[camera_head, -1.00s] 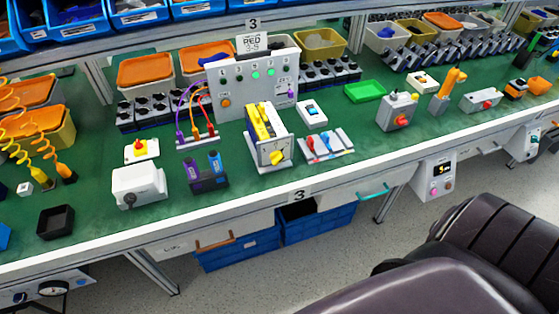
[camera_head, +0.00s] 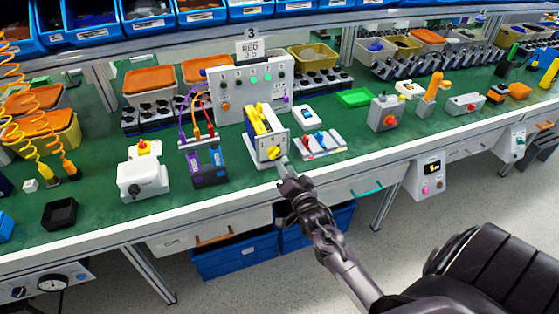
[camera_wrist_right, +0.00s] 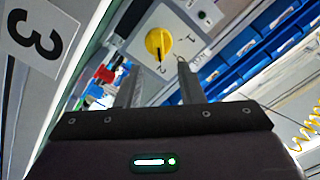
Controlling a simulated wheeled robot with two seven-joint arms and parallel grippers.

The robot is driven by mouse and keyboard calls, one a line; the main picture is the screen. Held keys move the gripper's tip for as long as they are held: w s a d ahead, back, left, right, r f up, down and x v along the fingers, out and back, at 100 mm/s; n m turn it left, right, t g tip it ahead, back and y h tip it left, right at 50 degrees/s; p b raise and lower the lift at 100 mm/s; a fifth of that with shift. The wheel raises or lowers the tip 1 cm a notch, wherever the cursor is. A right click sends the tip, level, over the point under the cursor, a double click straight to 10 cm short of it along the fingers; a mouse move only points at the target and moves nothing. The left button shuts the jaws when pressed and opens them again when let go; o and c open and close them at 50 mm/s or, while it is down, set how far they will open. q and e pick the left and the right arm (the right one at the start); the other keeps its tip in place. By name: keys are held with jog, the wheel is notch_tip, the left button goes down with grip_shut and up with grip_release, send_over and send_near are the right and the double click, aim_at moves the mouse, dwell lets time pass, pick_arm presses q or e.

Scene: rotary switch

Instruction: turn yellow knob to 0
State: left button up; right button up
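The yellow knob (camera_head: 273,153) is on the front face of a white box (camera_head: 256,148) with yellow parts on top, near the bench's front edge. In the right wrist view the knob (camera_wrist_right: 158,43) shows large on a white panel with dark marks around it. My right gripper (camera_head: 284,163) is just in front of the knob, slightly to its right in the head view. In the wrist view the gripper (camera_wrist_right: 160,75) has its two fingers apart with nothing between them, and the knob lies beyond the tips. Contact is not visible. My left gripper is not in view.
A grey panel with lights (camera_head: 250,88) stands behind. The white bench edge (camera_head: 240,194) runs below the gripper.

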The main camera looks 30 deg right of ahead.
aim_at(278, 155)
jog(key=x, duration=0.6)
jog(key=shift+w+f, duration=0.1)
jog(key=shift+c, duration=0.3)
grip_shut()
